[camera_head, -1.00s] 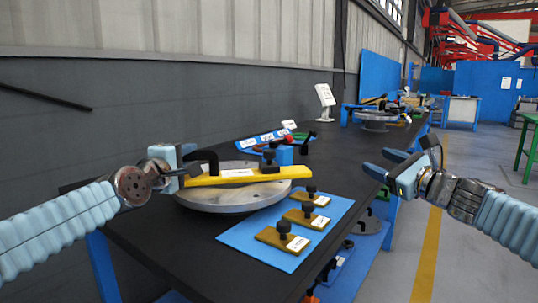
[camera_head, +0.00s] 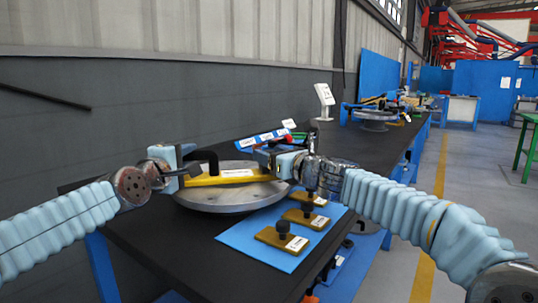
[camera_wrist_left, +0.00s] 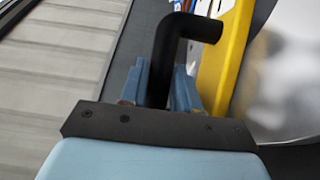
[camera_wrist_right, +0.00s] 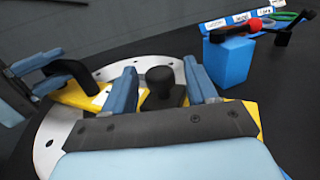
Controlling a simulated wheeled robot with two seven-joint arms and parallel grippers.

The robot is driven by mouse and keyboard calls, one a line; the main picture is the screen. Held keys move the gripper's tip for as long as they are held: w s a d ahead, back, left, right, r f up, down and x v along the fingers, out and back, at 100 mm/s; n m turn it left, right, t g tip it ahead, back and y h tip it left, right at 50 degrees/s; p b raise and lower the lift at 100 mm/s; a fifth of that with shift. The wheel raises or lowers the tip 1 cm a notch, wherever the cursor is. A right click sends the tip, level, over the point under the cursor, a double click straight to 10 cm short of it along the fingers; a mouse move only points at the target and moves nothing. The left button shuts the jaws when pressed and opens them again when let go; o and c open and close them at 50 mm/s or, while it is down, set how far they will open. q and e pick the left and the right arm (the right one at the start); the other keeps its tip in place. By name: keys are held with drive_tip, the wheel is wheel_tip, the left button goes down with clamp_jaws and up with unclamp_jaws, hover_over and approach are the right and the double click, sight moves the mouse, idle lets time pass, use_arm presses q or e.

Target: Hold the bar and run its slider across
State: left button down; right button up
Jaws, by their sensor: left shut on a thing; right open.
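The yellow bar (camera_head: 232,177) lies across the round metal flange (camera_head: 215,203) on the black table. My left gripper (camera_head: 184,168) is shut on the bar's black bent handle (camera_head: 207,157) at its left end; the handle also shows between the fingers in the left wrist view (camera_wrist_left: 168,60). The slider, a black block with a round knob (camera_wrist_right: 160,84), sits near the bar's right end. My right gripper (camera_wrist_right: 165,85) is open, its fingers on either side of the knob with gaps visible. In the head view the right gripper (camera_head: 272,154) hides most of the slider.
A blue mat (camera_head: 245,243) in front of the flange holds several brass plates with black knobs (camera_head: 281,238). A blue block (camera_wrist_right: 229,60) stands on the table beyond the bar, near a labelled blue rack (camera_wrist_right: 245,18). The grey wall runs along the left.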

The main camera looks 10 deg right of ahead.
drive_tip(key=shift+w+a, duration=0.3)
drive_tip(key=shift+w, duration=0.25)
